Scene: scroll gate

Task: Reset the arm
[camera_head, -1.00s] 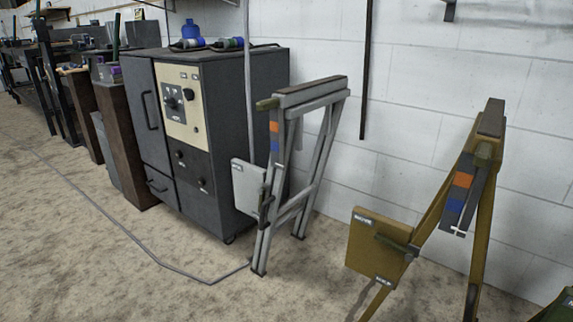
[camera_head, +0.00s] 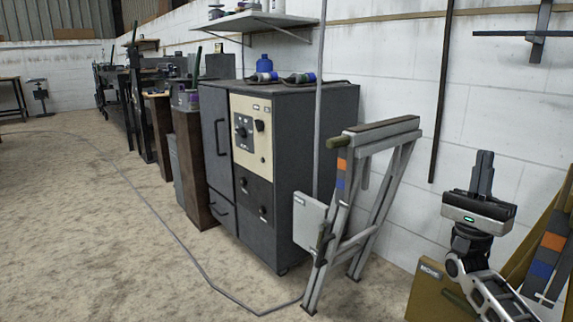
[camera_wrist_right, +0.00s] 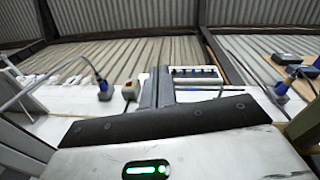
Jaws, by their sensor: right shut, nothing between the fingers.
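My right gripper (camera_head: 483,172) is raised at the right of the head view, its fingers pointing up and closed together with nothing between them. In the right wrist view the closed fingers (camera_wrist_right: 157,88) point up toward the wall and the corrugated roof. My left gripper is not in either view.
A grey trestle (camera_head: 381,128) with orange and blue marks stands left of my right arm. A dark cabinet (camera_head: 270,225) with a cream control panel (camera_head: 252,135) stands beyond it. A shelf (camera_head: 262,22) hangs above. The floor (camera_head: 100,240) at left is open.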

